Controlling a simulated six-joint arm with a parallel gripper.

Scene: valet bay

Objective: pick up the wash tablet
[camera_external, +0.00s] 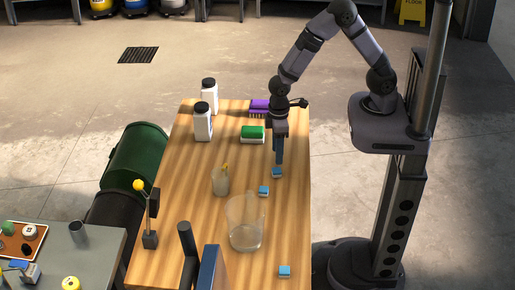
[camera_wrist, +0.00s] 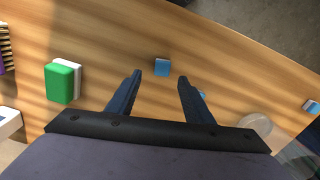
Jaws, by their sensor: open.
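Several small blue-and-white wash tablets lie on the wooden table. One tablet (camera_external: 277,173) lies just below my gripper (camera_external: 279,162); in the wrist view this tablet (camera_wrist: 162,66) shows ahead of the gap between my fingertips (camera_wrist: 160,77). My gripper is open and empty and points down. A second tablet (camera_external: 264,191) lies a little nearer the camera; in the wrist view it is mostly hidden behind the right finger. A third tablet (camera_external: 285,271) lies at the table's near right, and it also shows at the wrist view's right edge (camera_wrist: 312,106).
A green-and-white sponge (camera_external: 253,133), a purple brush (camera_external: 259,107) and two white bottles (camera_external: 203,126) stand at the table's far end. A clear container (camera_external: 245,224) and a small cup (camera_external: 220,182) stand nearer. The table (camera_external: 188,195) is bare around the closest tablet.

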